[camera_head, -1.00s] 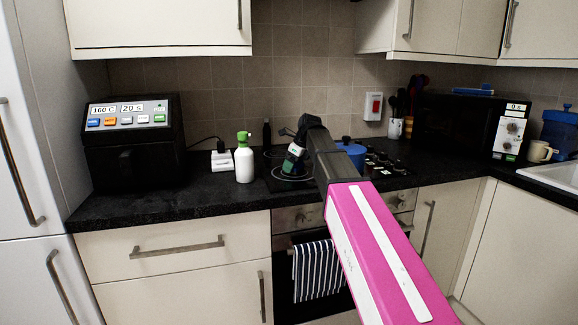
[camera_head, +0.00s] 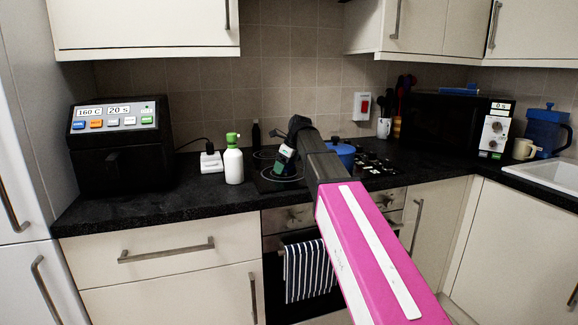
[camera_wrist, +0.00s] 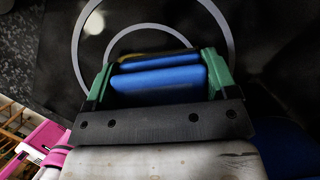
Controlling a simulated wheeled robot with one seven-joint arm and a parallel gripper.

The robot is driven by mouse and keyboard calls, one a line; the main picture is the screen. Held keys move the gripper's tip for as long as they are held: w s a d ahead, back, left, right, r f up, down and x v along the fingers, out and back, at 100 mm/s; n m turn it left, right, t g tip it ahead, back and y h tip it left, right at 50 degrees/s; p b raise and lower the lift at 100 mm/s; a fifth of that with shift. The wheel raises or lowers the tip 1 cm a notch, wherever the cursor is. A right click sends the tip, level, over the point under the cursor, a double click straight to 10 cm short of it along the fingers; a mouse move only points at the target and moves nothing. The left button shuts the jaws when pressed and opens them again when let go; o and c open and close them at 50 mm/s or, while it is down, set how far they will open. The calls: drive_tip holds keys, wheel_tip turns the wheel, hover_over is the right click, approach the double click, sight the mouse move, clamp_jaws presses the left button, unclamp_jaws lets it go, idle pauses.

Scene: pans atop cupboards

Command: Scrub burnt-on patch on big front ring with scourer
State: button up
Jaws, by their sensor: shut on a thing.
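My gripper (camera_head: 284,160) hangs over the front ring (camera_head: 291,179) of the black hob, at the left. In the wrist view its green fingers (camera_wrist: 160,75) are shut on a blue block with a dark yellowish strip along its far edge, seemingly the scourer (camera_wrist: 158,83). The scourer lies over the ring's pale circles (camera_wrist: 228,35); whether it touches the glass I cannot tell. I cannot make out the burnt-on patch; the gripper and scourer hide part of the ring.
A white bottle with a green top (camera_head: 233,160) stands left of the hob. A blue pot (camera_head: 343,152) stands behind my arm, right of the ring. A black air fryer (camera_head: 118,145) is at far left. A striped towel (camera_head: 306,270) hangs on the oven door.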

sight(270, 172)
drive_tip(key=shift+s+a, duration=0.2)
drive_tip(key=shift+a, duration=0.6)
drive_tip(key=shift+s+a, duration=0.25)
drive_tip(key=shift+a, duration=0.5)
drive_tip(key=shift+s+a, duration=0.2)
drive_tip(key=shift+a, duration=0.6)
drive_tip(key=o, duration=0.6)
drive_tip(key=shift+o, duration=0.2)
drive_tip(key=shift+c, duration=0.2)
drive_tip(key=c, duration=0.7)
drive_tip(key=shift+r, duration=2.45)
